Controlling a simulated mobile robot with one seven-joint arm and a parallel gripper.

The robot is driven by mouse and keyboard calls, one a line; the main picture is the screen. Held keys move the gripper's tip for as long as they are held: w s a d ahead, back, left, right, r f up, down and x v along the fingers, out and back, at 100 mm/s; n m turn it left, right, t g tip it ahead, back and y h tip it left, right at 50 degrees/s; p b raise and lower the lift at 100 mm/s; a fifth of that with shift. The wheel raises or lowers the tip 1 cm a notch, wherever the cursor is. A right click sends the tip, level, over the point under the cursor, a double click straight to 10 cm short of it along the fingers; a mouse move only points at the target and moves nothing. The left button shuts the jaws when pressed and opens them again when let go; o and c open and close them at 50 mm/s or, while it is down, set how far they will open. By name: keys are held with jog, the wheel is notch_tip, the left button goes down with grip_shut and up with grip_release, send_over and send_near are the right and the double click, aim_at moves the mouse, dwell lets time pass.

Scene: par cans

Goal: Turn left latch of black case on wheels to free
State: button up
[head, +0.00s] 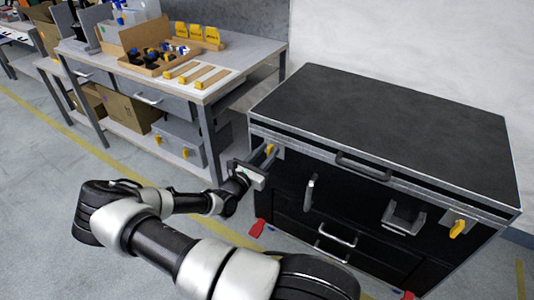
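The black case (390,105) stands at the right, with a flat black lid and metal-edged rims. Its left latch (270,149) is a small yellow handle on a pale plate near the front's upper left corner, partly hidden by my gripper. Its right latch (458,228) is also yellow, hangs tilted downward and is in clear view. My gripper (264,163) is right at the left latch, with its grey fingers close to the yellow handle. I cannot tell whether the fingers touch it or how far apart they are.
The case front has a lid handle (363,166), more metal handles and drawers. Red brake pedals (257,228) sit low at its base. A workbench (215,90) with a cardboard tray (160,62) and yellow bins (198,34) stands left.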

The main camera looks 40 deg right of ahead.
jog(key=shift+c, duration=0.4)
grip_shut()
jog(key=shift+r+n+p, duration=0.1)
jog(key=shift+n+p, duration=0.2)
jog(key=n+p, duration=0.1)
jog(key=n, duration=0.4)
jog(key=w+f+n+p, duration=0.1)
jog(key=n, duration=0.5)
jog(key=f+n, duration=0.1)
jog(key=n, duration=0.5)
jog(key=shift+w+a+f+p, duration=0.1)
jog(key=shift+w+a+p, duration=0.2)
jog(key=shift+a+p, duration=0.1)
jog(key=shift+n, duration=0.4)
